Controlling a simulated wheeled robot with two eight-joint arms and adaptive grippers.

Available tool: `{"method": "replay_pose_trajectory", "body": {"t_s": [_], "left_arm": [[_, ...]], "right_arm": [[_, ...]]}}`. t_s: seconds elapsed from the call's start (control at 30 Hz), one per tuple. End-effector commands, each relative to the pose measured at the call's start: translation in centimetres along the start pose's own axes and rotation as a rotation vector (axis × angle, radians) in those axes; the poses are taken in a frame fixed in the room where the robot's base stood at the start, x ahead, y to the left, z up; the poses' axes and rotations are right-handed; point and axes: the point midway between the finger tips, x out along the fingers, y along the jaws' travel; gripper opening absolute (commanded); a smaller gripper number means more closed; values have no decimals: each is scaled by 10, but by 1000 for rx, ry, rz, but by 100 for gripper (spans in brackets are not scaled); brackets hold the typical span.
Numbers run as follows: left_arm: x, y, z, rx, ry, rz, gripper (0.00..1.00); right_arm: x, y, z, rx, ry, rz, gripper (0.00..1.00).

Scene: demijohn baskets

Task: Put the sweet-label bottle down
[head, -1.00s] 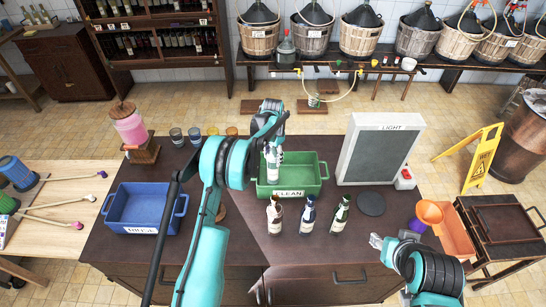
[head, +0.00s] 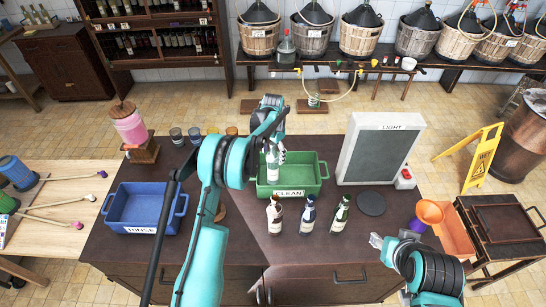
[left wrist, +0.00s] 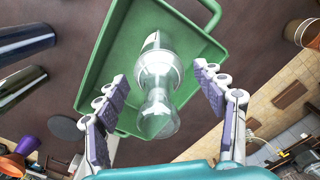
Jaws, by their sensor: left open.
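A clear glass bottle with a pale label (head: 272,170) stands in the left part of the green crate marked CLEAN (head: 318,186); its label text is unreadable. In the left wrist view the bottle (left wrist: 157,85) points its neck at the camera, with the green crate (left wrist: 110,60) behind it. My left gripper (head: 273,150) is at the bottle's upper part. In the left wrist view its purple-padded fingers (left wrist: 160,108) are open on both sides of the bottle, with gaps to each. My right gripper (head: 378,243) is at the counter's front right, empty; its jaw opening is unclear.
Three labelled bottles (head: 308,216) stand in a row before the green crate. A blue crate (head: 134,222) is at left, a grey LIGHT panel (head: 380,153) at right. A dark disc (head: 371,203) and an orange funnel (head: 429,211) lie right of the bottles.

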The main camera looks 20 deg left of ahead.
Motion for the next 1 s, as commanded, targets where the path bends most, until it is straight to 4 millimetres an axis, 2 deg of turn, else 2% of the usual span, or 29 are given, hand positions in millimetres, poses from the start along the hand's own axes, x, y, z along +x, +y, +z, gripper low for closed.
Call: {"method": "replay_pose_trajectory", "body": {"t_s": [0.3, 0.57, 0.67, 0.83, 1.0], "left_arm": [[-70, 0, 0, 0, 0, 0, 70], [-102, 1, 1, -2, 2, -1, 70], [-119, 6, 7, -16, 17, -10, 70], [-173, 29, 38, -83, 91, -50, 70], [-222, 65, 90, -170, 191, -92, 70]], "right_arm": [[1, 0, 1, 0, 0, 0, 40], [1, 0, 1, 0, 0, 0, 40], [1, 0, 1, 0, 0, 0, 40], [1, 0, 1, 0, 0, 0, 40], [1, 0, 1, 0, 0, 0, 40]]}}
